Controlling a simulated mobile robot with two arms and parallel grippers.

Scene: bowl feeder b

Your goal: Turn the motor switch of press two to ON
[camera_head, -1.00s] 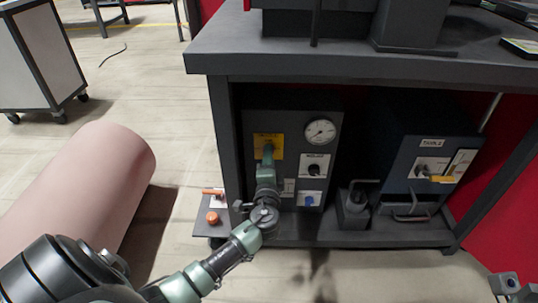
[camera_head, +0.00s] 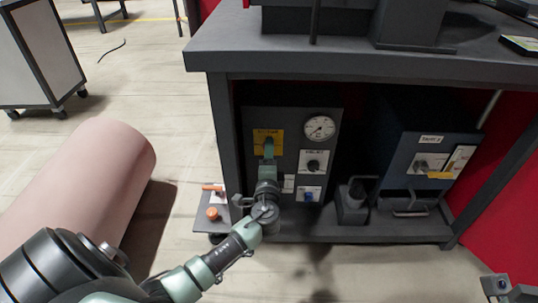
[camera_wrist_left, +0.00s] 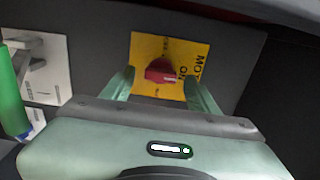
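The motor switch is a red knob (camera_wrist_left: 160,71) on a yellow plate (camera_wrist_left: 192,55) in the left wrist view; part of its lettering reads "MOT" and "ON". In the head view the yellow plate (camera_head: 260,135) is at the upper left of the dark panel (camera_head: 292,122) under the bench. My left gripper (camera_head: 268,148) is in front of the plate and hides the knob there. In the wrist view its two green fingers stand apart, one on each side of the knob, with gaps showing. I cannot tell how far short of the knob the tips are.
The panel also carries a round gauge (camera_head: 319,127), a black knob (camera_head: 313,165) and a blue knob (camera_head: 309,194). A blue-grey box (camera_head: 432,147) with a yellow handle stands to the right. An orange button (camera_head: 212,213) is at lower left. The bench top (camera_head: 350,55) overhangs the panel.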

